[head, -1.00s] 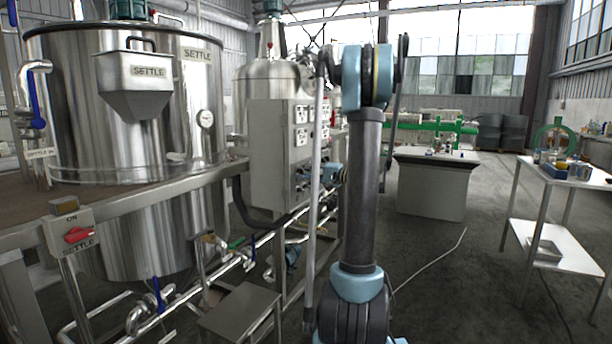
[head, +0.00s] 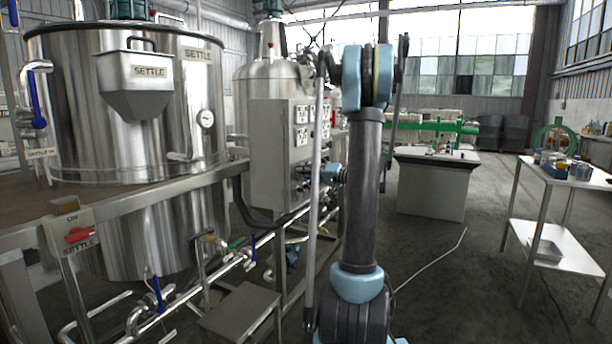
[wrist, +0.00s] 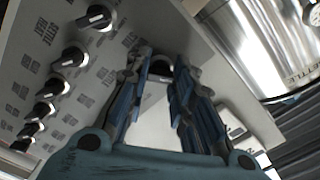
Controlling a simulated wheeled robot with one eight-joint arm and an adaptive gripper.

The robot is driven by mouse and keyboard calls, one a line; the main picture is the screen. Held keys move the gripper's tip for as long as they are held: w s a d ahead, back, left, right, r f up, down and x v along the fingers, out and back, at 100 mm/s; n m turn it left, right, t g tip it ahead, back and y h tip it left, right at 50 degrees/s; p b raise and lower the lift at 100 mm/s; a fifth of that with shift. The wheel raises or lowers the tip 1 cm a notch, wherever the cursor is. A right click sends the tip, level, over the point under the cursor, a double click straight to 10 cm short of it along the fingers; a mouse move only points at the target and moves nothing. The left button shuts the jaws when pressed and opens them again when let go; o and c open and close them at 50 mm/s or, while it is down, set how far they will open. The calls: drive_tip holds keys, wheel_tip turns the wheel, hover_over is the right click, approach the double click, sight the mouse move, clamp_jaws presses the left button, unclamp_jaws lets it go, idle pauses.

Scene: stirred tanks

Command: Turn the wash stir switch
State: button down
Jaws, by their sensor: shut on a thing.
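A grey control panel (head: 268,155) stands beside the tanks in the head view. In the wrist view its face (wrist: 75,25) carries a column of black rotary switches with pale pointers, such as one switch (wrist: 96,18) at upper left. My gripper (wrist: 163,80) is at another switch (wrist: 160,65) apart from that column, with its fingers on either side of it, shut on it. The switch is partly hidden between the fingers, and its label cannot be read. In the head view my gripper (head: 327,173) is at the panel's right-hand face, partly behind my arm.
A large steel settle tank (head: 165,215) and a railing (head: 140,203) stand at left, with a red settle switch (head: 79,234) on a post. Pipes run below the panel. A white table (head: 560,250) stands at right; the floor between (head: 450,280) is mostly clear.

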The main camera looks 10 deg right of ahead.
drive_tip(key=shift+s+f, duration=0.1)
drive_tip(key=shift+f, duration=0.05)
drive_tip(key=c, duration=1.4)
unclamp_jaws()
drive_tip(key=shift+o, duration=0.2)
drive_tip(key=v, duration=1.1)
drive_tip(key=shift+s+d, duration=0.15)
drive_tip(key=shift+d, duration=0.25)
drive_tip(key=shift+a, duration=0.1)
